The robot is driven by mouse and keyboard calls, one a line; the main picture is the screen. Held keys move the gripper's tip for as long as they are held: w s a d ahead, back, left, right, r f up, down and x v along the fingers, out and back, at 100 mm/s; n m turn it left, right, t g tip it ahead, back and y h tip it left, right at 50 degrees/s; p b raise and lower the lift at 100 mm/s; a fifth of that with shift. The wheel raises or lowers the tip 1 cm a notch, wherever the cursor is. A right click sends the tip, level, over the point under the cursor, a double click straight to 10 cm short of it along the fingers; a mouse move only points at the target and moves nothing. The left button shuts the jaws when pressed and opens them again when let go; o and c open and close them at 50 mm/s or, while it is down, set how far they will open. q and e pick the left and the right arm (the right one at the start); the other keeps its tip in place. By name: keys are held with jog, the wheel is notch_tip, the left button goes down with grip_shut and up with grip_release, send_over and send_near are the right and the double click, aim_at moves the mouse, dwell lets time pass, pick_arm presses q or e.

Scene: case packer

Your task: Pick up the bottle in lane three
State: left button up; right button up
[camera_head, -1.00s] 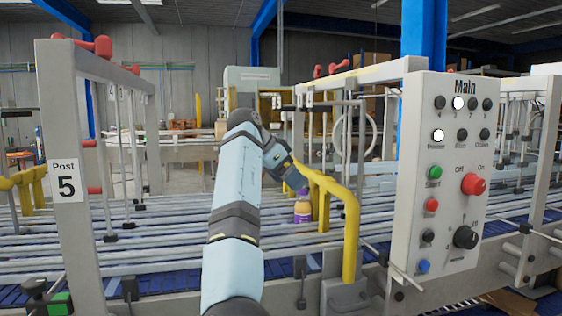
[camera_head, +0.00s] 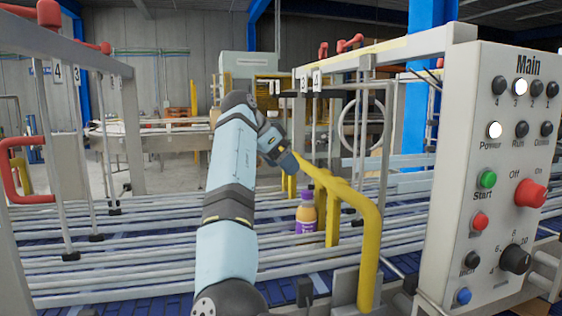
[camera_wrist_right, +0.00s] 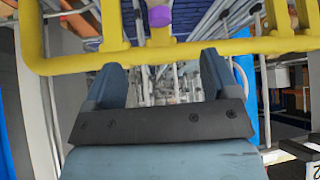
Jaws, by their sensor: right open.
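A bottle (camera_head: 306,217) with an orange upper body, a purple label and a purple cap stands upright among the conveyor rails, just left of a yellow guard rail (camera_head: 368,240). In the right wrist view its purple cap (camera_wrist_right: 158,16) shows at the top, beyond the yellow rail. My right gripper (camera_head: 287,162) is above and slightly left of the bottle, apart from it. In the right wrist view its two fingers (camera_wrist_right: 160,75) are spread with nothing between them. My left gripper is not in view.
The yellow rail crosses close in front of the fingers in the wrist view. A grey control panel (camera_head: 505,170) labelled Main stands at the right. Grey frame posts (camera_head: 130,135) rise at the left. Long metal lane rails (camera_head: 110,235) run across above the blue conveyor.

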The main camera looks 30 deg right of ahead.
aim_at(305, 192)
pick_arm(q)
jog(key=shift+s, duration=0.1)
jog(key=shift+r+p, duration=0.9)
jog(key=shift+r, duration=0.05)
pick_arm(e)
jog(key=x, duration=1.4)
jog(key=c, duration=1.1)
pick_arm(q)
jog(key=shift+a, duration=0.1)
pick_arm(e)
jog(key=shift+c, duration=0.2)
